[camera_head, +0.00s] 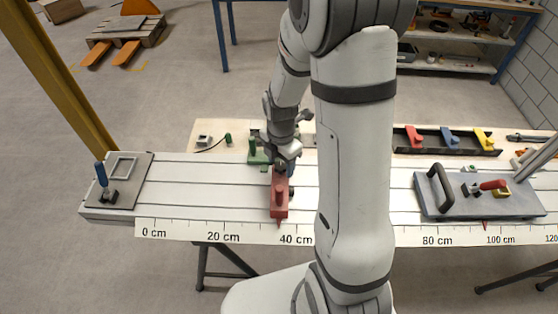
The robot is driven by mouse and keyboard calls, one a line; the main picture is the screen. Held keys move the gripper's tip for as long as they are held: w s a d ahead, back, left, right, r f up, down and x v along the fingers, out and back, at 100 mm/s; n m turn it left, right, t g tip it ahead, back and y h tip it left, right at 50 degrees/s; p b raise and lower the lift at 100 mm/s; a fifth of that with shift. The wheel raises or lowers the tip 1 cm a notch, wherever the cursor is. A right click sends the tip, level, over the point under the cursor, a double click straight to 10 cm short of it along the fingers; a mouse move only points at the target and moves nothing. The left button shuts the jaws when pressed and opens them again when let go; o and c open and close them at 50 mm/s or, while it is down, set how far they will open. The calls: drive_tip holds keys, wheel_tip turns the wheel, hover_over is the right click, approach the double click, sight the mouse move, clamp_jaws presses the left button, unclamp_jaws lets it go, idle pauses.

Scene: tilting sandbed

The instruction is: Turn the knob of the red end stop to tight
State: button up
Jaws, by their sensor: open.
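The red end stop (279,200) lies across the slotted white bed (190,190), near the 40 cm end of its scale's left part. Its lower tip points at the scale, a little left of the 40 cm mark. My gripper (281,166) is above the far end of the red end stop, pointing down, with its jaws open. A dark round part, likely the knob, shows small between the fingers. The gripper hides most of it, so its setting and any touch cannot be told.
A green block (256,150) stands just behind my gripper. A grey plate with a blue-handled clamp (101,178) is at the left end. A grey plate (450,203) with a black handle and red lever lies right. A black tray (470,151) holds coloured pieces. My arm hides the middle.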

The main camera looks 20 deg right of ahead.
drive_tip(key=c, duration=0.9)
drive_tip(key=shift+a, duration=0.15)
drive_tip(key=shift+c, duration=0.4)
